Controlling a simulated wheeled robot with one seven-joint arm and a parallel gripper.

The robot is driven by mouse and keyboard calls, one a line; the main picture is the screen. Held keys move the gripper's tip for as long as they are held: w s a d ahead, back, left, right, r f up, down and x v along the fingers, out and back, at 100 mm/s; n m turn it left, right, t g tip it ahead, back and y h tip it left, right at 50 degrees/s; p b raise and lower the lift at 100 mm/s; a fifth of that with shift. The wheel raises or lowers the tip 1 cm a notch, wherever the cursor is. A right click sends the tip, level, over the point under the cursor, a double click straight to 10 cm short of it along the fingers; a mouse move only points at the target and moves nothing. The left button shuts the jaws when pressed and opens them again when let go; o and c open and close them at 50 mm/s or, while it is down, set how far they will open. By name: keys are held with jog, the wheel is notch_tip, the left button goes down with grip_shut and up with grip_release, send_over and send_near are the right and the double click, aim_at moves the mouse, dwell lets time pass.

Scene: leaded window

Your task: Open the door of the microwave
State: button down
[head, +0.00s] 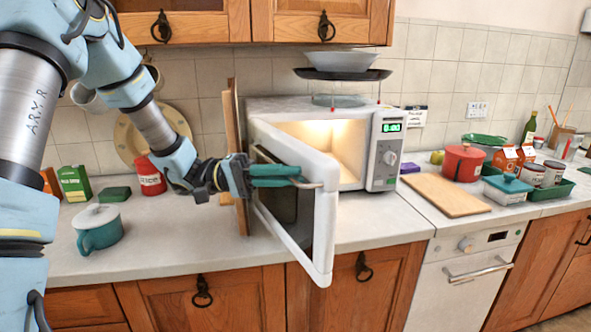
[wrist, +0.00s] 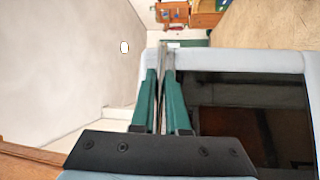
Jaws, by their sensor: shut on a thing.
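The white microwave (head: 377,150) stands on the counter with its lit inside showing. Its door (head: 325,225) is swung well out toward the front, and its dark inner side is partly seen. My gripper (head: 297,178) is at the door's upper part, its green fingers shut on the metal door handle (head: 318,186). In the wrist view the two fingers (wrist: 160,75) close on the thin grey handle, beside the door's white frame (wrist: 250,61) and dark glass (wrist: 245,105). Part of the handle is hidden by the fingers.
A wooden board (head: 236,160) stands upright left of the microwave, close to my gripper. A teal pot (head: 99,231) is at the left. A bowl (head: 341,61) on a dark dish is above the microwave. A cutting board (head: 445,194) lies at the right. The counter before the microwave is clear.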

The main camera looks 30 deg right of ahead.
jog(key=shift+w, duration=0.1)
jog(key=c, duration=0.9)
grip_release()
jog(key=b+v, duration=0.3)
jog(key=v, duration=0.8)
jog(key=shift+b, duration=0.35)
